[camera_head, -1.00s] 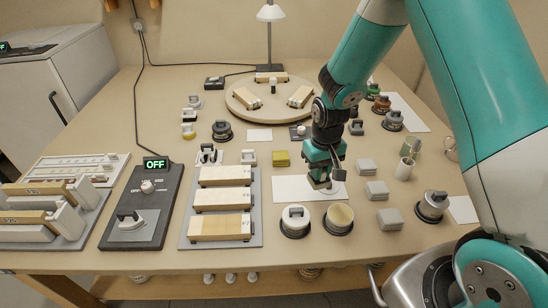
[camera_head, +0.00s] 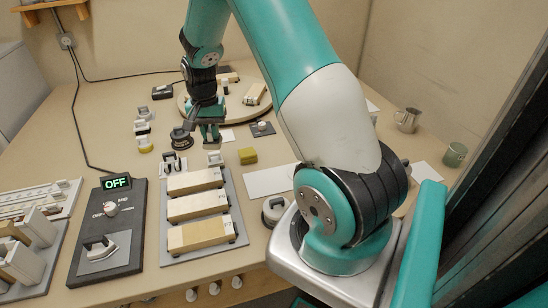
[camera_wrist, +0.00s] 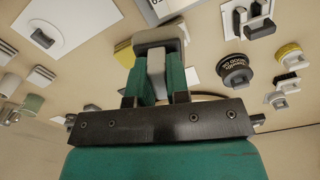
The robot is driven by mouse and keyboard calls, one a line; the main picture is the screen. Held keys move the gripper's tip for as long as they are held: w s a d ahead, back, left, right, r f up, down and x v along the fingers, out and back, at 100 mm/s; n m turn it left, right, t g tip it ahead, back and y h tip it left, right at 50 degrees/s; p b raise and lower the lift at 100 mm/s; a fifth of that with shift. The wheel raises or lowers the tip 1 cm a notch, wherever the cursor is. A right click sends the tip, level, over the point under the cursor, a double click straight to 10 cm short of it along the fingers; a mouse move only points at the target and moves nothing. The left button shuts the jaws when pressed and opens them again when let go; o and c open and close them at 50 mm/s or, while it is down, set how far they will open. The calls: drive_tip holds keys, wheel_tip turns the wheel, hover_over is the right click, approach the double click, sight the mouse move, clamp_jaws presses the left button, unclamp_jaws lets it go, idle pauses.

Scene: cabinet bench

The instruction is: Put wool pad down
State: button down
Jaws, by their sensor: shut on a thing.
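My gripper (camera_head: 210,137) hangs low over the table's back left part, left of a small white card (camera_head: 228,136) and behind the yellow block (camera_head: 248,156). In the wrist view my gripper (camera_wrist: 156,78) is shut on a pale grey pad (camera_wrist: 160,38), which I take to be the wool pad; its lighter stem sits between the teal fingers. The pad's underside is hidden, and I cannot tell whether it touches the table.
A black round pot (camera_head: 181,139) stands close left of my gripper. Behind is the round wooden board (camera_head: 235,106) with blocks. The tray of long blocks (camera_head: 237,205) lies nearer the front.

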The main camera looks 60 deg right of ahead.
drive_tip(key=s+d+r+m+b, duration=0.1)
drive_tip(key=s+d+r+m, duration=0.15)
drive_tip(key=d+m, duration=0.35)
drive_tip(key=s+d+r+m+b, duration=0.15)
drive_tip(key=s+d+m, duration=0.25)
drive_tip(key=d, duration=0.4)
drive_tip(key=s+d+r+m, duration=0.3)
drive_tip(key=d+m, duration=0.2)
drive_tip(key=d, duration=0.1)
drive_tip(key=f, duration=2)
drive_tip(key=shift+w+d, duration=0.1)
drive_tip(key=shift+d, duration=0.1)
drive_tip(key=shift+f, duration=0.1)
drive_tip(key=c, duration=1.1)
unclamp_jaws()
